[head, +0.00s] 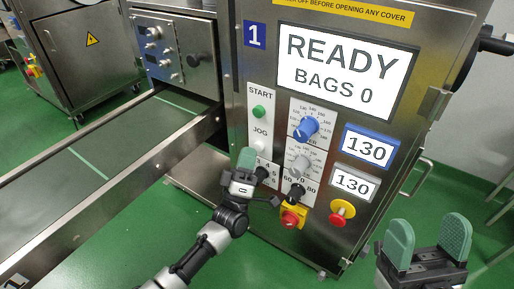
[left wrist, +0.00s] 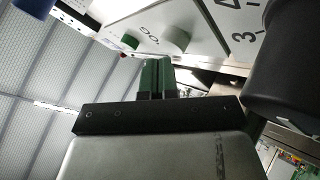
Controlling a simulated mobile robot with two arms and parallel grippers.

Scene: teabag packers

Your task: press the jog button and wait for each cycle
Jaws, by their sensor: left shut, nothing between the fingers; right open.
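The machine panel (head: 270,100) carries a green START button (head: 259,112) and, below it, a pale JOG button (head: 259,146). The display (head: 343,70) reads READY, BAGS 0. My left gripper (head: 246,158) is shut and empty, its green fingertips just left of and below the JOG button. In the left wrist view the shut fingertips (left wrist: 158,68) are close below the pale JOG button (left wrist: 178,41), with the green START button (left wrist: 130,42) to the left. I cannot tell whether they touch the panel. My right gripper (head: 428,243) is open and empty at lower right.
A black knob (left wrist: 288,60) bulks large right of my left fingers in the wrist view. Blue (head: 305,128) and grey dials (head: 299,166), a red knob on yellow (head: 292,217) and a red button (head: 341,212) sit nearby. A conveyor (head: 95,150) runs at left.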

